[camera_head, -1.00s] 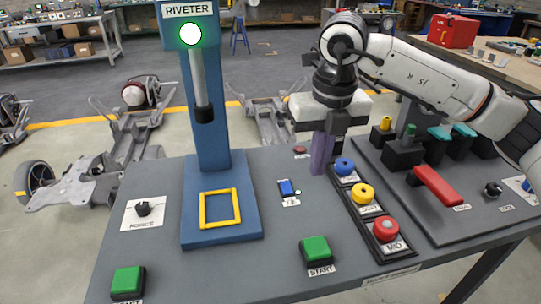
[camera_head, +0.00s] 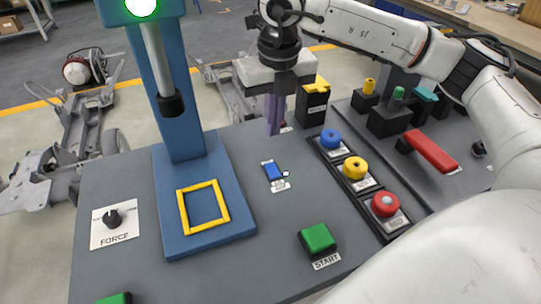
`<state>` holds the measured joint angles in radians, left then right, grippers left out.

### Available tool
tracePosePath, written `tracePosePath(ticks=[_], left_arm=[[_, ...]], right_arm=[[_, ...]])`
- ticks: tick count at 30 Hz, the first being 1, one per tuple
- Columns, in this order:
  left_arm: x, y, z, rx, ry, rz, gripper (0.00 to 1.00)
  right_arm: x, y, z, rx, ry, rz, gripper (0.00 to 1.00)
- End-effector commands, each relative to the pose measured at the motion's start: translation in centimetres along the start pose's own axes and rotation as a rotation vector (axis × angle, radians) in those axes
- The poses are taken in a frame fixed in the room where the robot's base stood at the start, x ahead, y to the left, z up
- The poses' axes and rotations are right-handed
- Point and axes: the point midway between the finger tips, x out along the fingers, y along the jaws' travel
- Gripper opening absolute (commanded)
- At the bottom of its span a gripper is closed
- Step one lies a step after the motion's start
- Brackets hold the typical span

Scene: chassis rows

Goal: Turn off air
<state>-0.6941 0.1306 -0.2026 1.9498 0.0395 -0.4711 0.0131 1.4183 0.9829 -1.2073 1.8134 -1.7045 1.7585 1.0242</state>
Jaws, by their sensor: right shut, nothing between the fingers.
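My right gripper (camera_head: 274,130) is shut and empty, with its purple fingers pointing down over the back of the grey console (camera_head: 240,190). A small red control (camera_head: 286,128) shows just right of the fingertips, mostly hidden by them; I cannot tell whether they touch. A small blue switch (camera_head: 271,170) with a white dot beside it and a label sits nearer the front, apart from the gripper. I cannot read which control is marked for air. A red-handled lever (camera_head: 432,150) lies on the right panel. My left gripper is out of view.
The blue riveter (camera_head: 180,130) with a lit green lamp (camera_head: 141,6) stands at left. Blue (camera_head: 330,139), yellow (camera_head: 355,168) and red (camera_head: 385,204) buttons stand in a row right of the fingers. A green START button (camera_head: 318,238) and a FORCE knob (camera_head: 113,218) are nearer.

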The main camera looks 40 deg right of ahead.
Motion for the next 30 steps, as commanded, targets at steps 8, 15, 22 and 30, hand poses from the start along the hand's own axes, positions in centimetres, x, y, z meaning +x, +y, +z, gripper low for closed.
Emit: tracePosePath(ticks=[8,15,22,30], left_arm=[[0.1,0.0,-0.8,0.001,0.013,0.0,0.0],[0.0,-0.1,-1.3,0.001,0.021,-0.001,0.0],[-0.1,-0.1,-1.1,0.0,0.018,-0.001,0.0],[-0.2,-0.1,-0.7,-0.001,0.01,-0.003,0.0]], right_arm=[[6.2,-0.1,-0.1,0.002,0.005,-0.002,0.0],[10.0,-0.1,0.0,0.001,0.002,-0.001,0.0],[11.3,0.0,0.0,0.001,0.001,0.001,0.0],[11.3,0.0,0.0,0.001,0.001,0.001,0.0]])
